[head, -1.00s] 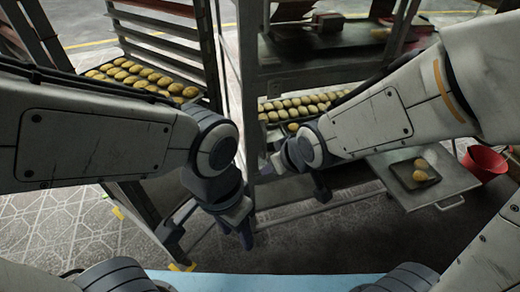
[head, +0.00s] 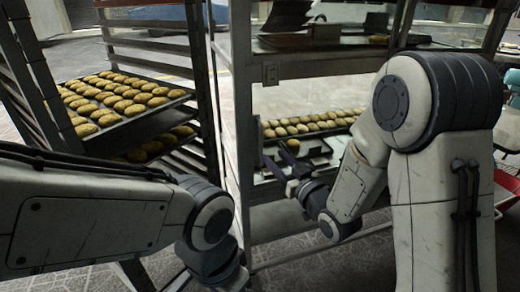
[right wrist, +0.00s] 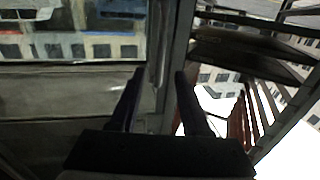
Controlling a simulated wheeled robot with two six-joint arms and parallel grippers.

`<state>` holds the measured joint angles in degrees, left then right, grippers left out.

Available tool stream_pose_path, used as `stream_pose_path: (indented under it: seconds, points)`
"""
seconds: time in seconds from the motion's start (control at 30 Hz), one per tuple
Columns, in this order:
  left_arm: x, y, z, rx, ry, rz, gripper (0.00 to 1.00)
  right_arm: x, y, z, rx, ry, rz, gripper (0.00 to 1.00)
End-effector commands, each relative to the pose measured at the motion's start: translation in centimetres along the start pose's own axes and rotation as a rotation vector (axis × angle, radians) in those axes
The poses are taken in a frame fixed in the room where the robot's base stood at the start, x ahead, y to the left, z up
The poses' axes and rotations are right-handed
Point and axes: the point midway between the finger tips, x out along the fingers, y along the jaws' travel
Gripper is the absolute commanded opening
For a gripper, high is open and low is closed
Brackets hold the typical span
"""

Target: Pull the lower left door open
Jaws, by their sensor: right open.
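My right gripper (head: 279,158) is open in the head view, its fingers pointing left beside the upright post of a grey metal frame (head: 241,110). In the right wrist view, the open fingers (right wrist: 155,84) reach toward an upright metal edge (right wrist: 163,55), which shows between their tips. Nothing is visibly gripped, and I cannot tell whether the fingers touch it. A framed glassy panel (right wrist: 70,45) lies left of that edge, with a dark grey surface below. I cannot tell for certain which part is the lower left door. My left gripper is cut off below the head view.
A rack with trays of buns (head: 120,98) stands at the left. Another tray of buns (head: 310,124) sits on the grey frame, just beyond my right gripper. A red object (head: 507,185) is at the right edge.

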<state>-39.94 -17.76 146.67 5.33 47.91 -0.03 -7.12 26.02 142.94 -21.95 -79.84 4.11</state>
Motion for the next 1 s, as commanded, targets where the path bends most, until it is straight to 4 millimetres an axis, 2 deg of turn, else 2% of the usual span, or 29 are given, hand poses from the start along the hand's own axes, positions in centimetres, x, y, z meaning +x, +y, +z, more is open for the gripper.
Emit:
stream_pose_path:
  seconds: [0.2,0.4,0.6,0.83,0.87,0.9,0.97,1.0]
  points:
    - [-0.1,0.0,0.0,0.0,0.0,0.0,0.5,4.3,-0.2,0.0,-0.001,0.0,-0.004,0.47]
    - [-0.1,0.0,0.0,0.0,0.0,0.0,0.5,7.3,-0.1,0.0,0.0,-0.001,-0.003,0.47]
    - [-0.1,0.0,0.0,0.0,0.0,0.0,0.5,8.5,-0.1,0.0,0.0,-0.002,-0.001,0.47]
    - [-0.1,0.0,0.0,0.0,0.0,0.0,0.5,8.5,-0.1,0.0,0.0,-0.002,0.0,0.47]
    - [-0.1,0.0,0.0,0.0,0.0,0.0,0.5,8.5,-0.1,0.0,0.0,-0.002,0.0,0.43]
    - [-0.1,0.0,0.0,0.0,0.0,0.0,0.5,8.5,-0.1,0.0,0.0,-0.002,0.0,0.28]
    - [-0.1,0.0,0.0,0.0,0.0,0.0,0.5,8.5,-0.1,0.0,0.0,-0.002,0.0,0.05]
    - [-0.1,0.0,0.0,0.0,0.0,0.0,0.5,8.5,-0.1,0.0,0.0,-0.002,-0.001,0.0]
